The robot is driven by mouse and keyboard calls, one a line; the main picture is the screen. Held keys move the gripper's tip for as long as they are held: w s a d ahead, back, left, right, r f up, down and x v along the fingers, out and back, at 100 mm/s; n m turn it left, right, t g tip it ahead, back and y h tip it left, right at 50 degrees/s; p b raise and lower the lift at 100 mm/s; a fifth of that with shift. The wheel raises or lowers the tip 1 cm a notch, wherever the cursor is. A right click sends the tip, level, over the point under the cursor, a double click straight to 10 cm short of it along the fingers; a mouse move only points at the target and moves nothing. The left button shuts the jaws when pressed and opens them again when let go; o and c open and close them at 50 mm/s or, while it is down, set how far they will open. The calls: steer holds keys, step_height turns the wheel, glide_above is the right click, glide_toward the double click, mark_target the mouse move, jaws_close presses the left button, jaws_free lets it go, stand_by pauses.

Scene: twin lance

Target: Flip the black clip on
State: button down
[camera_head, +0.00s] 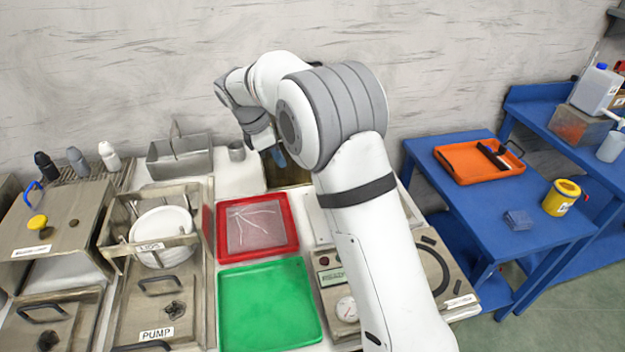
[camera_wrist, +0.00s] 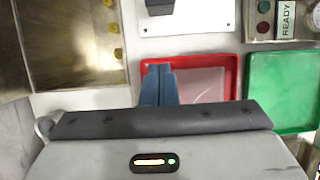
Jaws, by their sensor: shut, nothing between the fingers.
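My gripper (camera_wrist: 159,72) shows its blue fingers together and empty in the wrist view. In the head view my gripper (camera_head: 279,158) hangs at the back of the bench, partly behind my arm. It appears apart from the things around it. I cannot pick out the black clip for certain. Dark knobs sit on the steel unit marked PUMP (camera_head: 155,318) and on the steel box (camera_head: 55,225) at the left. A black bar (camera_head: 493,157) lies across the orange tray (camera_head: 462,166) on the blue table.
A red tray (camera_head: 224,246) and a green tray (camera_head: 268,306) lie on the bench. A brown-gold open box (camera_wrist: 75,82) with yellow knobs stands at the wrist view's left. A READY panel (camera_wrist: 285,22) is at its top right. A grey bin (camera_head: 180,160) is near the wall.

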steer(key=x, duration=1)
steer(key=shift+f, duration=0.1)
steer(key=d, duration=0.3)
steer(key=shift+w+d+p, duration=0.2)
steer(key=shift+w+p, duration=0.05)
steer(key=shift+p, duration=0.1)
steer(key=shift+w+d, duration=0.1)
steer(key=shift+d, duration=0.15)
